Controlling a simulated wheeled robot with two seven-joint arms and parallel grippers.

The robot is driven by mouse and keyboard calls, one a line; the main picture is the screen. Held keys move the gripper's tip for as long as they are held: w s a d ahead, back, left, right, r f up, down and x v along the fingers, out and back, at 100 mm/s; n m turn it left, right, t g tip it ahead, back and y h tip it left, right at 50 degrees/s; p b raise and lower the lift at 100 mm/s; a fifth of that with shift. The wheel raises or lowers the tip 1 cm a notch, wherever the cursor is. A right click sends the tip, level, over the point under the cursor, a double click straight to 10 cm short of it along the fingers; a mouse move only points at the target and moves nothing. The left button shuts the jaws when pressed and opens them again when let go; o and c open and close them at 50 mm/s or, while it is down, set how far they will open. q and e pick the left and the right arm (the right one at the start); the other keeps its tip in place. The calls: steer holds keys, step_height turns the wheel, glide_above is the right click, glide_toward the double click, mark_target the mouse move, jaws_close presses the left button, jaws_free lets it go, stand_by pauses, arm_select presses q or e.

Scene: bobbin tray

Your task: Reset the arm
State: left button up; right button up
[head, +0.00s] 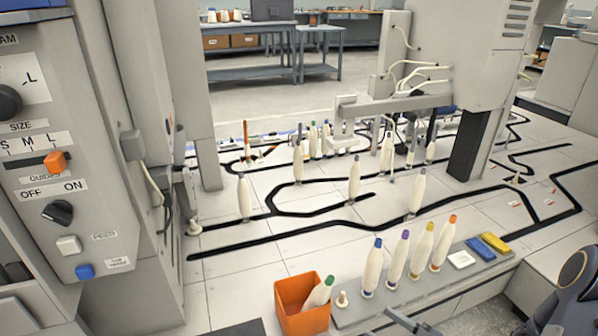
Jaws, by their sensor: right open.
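My right arm comes in at the bottom right corner. My right gripper (410,322) shows only in part at the bottom edge, in front of the grey tray (345,316); it is open, and nothing shows between its fingers. My left gripper is not in view. A row of white bobbins stands upright on the tray: one with a blue tip (373,268), one with a purple tip (398,260), one with a yellow tip (422,252) and one with an orange tip (443,244). The right gripper is apart from them.
An orange bin (301,308) holds a tilted green-tipped bobbin (321,291). A small pale peg (342,299) stands beside it. White, blue (480,249) and yellow (496,243) blocks lie at the tray's right. A control panel (75,190) fills the left. More bobbins stand on the black-lined floor.

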steer(key=w+d+r+m+h, duration=0.2)
steer(key=w+d+r+h, duration=0.25)
steer(key=d+h, duration=0.3)
steer(key=s+d+r+m+g+h, duration=0.2)
steer(key=s+d+r+m+h, duration=0.2)
steer(key=r+h, duration=0.1)
steer(key=s+a+r+m+g+y, duration=0.1)
steer(key=s+a+r+m+g, duration=0.1)
steer(key=s+a, duration=0.5)
steer(key=s+a+r+m+g+y, duration=0.1)
steer(key=s+a+r+g+y, duration=0.1)
steer(key=s, duration=0.8)
arm_select(q)
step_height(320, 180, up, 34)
steer(key=p, duration=3.4)
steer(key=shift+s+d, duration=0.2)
arm_select(e)
step_height(320, 180, up, 34)
steer(key=shift+s+a+r+g, duration=0.15)
steer(key=shift+s+a+g, duration=0.15)
steer(key=shift+s, duration=0.05)
steer(key=shift+c, duration=0.2)
